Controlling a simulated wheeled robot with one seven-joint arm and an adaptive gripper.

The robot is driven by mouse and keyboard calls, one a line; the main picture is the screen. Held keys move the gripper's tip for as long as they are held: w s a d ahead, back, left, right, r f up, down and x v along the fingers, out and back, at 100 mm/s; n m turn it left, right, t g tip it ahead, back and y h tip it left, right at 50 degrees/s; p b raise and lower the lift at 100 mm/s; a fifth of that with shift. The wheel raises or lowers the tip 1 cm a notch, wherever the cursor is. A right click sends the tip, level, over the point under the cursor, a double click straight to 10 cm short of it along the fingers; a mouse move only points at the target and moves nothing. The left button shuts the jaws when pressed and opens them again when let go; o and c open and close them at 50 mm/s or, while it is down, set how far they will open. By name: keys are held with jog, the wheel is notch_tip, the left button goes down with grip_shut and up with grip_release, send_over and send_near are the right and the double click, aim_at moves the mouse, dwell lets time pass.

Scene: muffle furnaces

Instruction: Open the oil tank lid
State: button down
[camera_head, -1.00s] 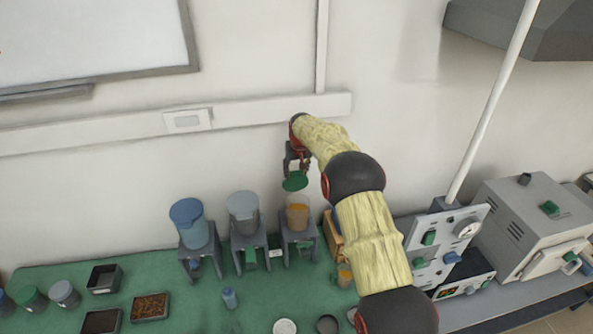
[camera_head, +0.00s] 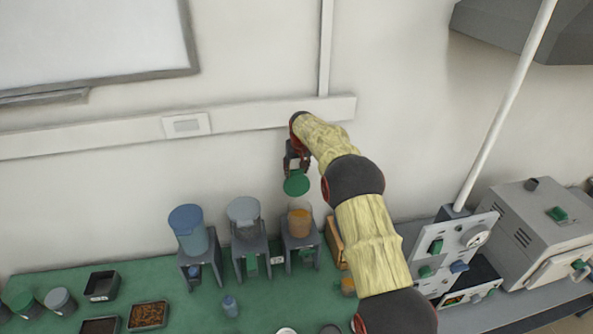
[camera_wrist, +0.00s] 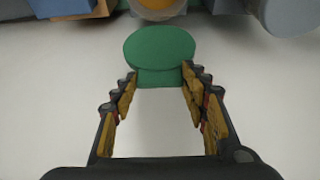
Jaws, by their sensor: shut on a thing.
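The green lid (camera_head: 296,184) is in my gripper (camera_head: 296,166), above and apart from the open tank. In the wrist view the lid (camera_wrist: 160,48) sits between the fingertips of my gripper (camera_wrist: 160,80), which are shut on its lower part. The oil tank (camera_head: 300,221) is a clear cup with orange oil on a grey stand, below the lid in the head view. Its top is uncovered. In the wrist view part of the tank (camera_wrist: 158,8) shows at the top edge.
A blue-lidded tank (camera_head: 188,222) and a grey-lidded tank (camera_head: 244,214) stand left of the oil tank. A brown box (camera_head: 335,242) stands close on its right. Trays and jars lie on the green mat (camera_head: 190,312). A furnace (camera_head: 535,230) is at right. The wall is close behind.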

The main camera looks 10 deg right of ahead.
jog(key=c, duration=1.4)
grip_release()
jog(key=shift+w+r, duration=0.2)
jog(key=shift+r, duration=0.1)
jog(key=o, duration=0.4)
jog(key=shift+s+f, duration=0.1)
jog(key=shift+f, duration=0.1)
jog(key=shift+o, duration=0.2)
jog(key=v, duration=1.2)
